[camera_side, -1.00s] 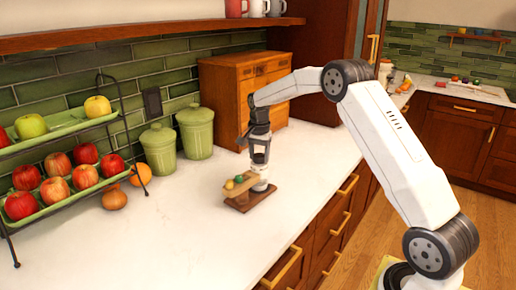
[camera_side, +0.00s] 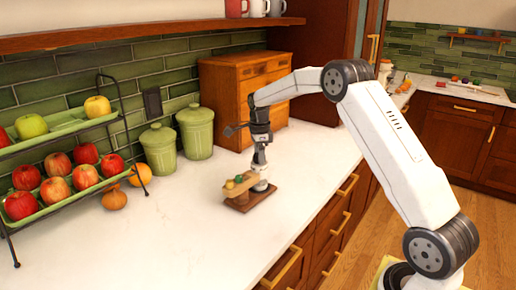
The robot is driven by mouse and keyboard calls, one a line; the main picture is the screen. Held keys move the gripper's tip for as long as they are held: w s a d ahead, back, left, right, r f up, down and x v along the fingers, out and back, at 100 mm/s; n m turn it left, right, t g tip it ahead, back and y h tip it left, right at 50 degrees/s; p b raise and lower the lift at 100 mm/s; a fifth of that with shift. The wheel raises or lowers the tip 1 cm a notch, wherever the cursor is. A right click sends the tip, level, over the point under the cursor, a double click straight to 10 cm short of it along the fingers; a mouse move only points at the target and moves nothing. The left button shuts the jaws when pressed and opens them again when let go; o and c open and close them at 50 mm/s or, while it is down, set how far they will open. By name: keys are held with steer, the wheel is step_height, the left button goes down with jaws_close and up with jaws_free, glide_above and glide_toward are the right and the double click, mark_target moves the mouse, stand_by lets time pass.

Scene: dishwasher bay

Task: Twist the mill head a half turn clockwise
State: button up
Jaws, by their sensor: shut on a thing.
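The mill (camera_side: 260,186) stands upright on a small wooden base (camera_side: 241,204) on the white counter, its pale lower body showing. My gripper (camera_side: 260,163) points straight down over it and is shut on the mill head. The fingers and wrist hide most of the head, so its turn angle cannot be read. Beside the mill, to its left on the same base, is a small wooden piece (camera_side: 234,190) with a yellow and a green round thing (camera_side: 239,179) on it.
Two green lidded jars (camera_side: 196,132) and a wooden cabinet (camera_side: 226,100) stand behind against the tiled wall. The counter's front left (camera_side: 185,235) is clear.

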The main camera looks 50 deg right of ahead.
steer(key=shift+m, duration=0.6)
steer(key=o, duration=1.3)
steer(key=shift+r, duration=0.15)
steer(key=shift+r, duration=3.8)
